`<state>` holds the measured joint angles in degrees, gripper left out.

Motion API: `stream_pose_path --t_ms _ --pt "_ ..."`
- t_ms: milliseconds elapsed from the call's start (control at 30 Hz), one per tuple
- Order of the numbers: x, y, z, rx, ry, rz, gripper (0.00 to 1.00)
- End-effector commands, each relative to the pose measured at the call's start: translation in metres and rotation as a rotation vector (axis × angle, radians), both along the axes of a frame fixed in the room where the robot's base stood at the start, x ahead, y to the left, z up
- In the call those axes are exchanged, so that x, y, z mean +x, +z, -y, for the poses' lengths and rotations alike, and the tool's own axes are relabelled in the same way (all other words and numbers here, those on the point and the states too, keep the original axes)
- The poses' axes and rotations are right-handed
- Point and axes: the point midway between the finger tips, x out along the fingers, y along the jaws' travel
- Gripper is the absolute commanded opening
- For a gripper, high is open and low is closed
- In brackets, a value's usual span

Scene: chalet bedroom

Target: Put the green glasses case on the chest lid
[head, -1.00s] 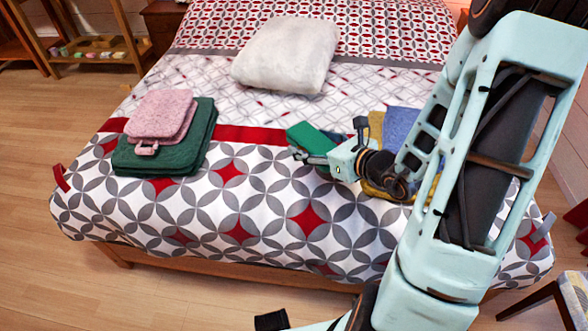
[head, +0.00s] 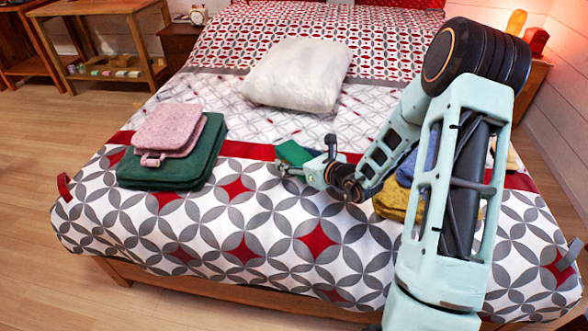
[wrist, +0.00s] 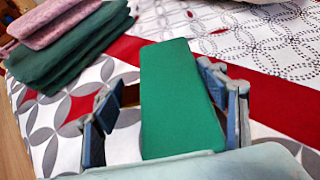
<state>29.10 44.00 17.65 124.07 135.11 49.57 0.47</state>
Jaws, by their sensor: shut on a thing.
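The green glasses case (head: 293,152) is held in my gripper (head: 287,168) over the bed in the head view. In the wrist view the case (wrist: 178,100) is a long green block lying between the two fingers of my gripper (wrist: 165,105). In the head view the arm hides part of the case. I cannot tell exactly how far the case is above the cover. No chest lid can be made out in these frames.
The bed (head: 240,245) has a patterned cover. Green and pink folded cloths (head: 170,150) lie at its left, a white pillow (head: 298,75) farther back. Yellow folded cloth (head: 390,203) lies behind my arm. A wooden shelf (head: 98,72) and a nightstand (head: 180,45) stand beyond.

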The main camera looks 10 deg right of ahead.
Motion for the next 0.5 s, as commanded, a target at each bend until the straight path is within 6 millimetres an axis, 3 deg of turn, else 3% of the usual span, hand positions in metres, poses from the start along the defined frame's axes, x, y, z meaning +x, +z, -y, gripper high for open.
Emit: stream_pose_path --t_ms 267,500 --pt "0.006 -0.038 -0.003 0.002 -0.001 -0.001 0.34" --pt "0.007 -0.038 -0.003 0.0 0.0 0.001 0.34"
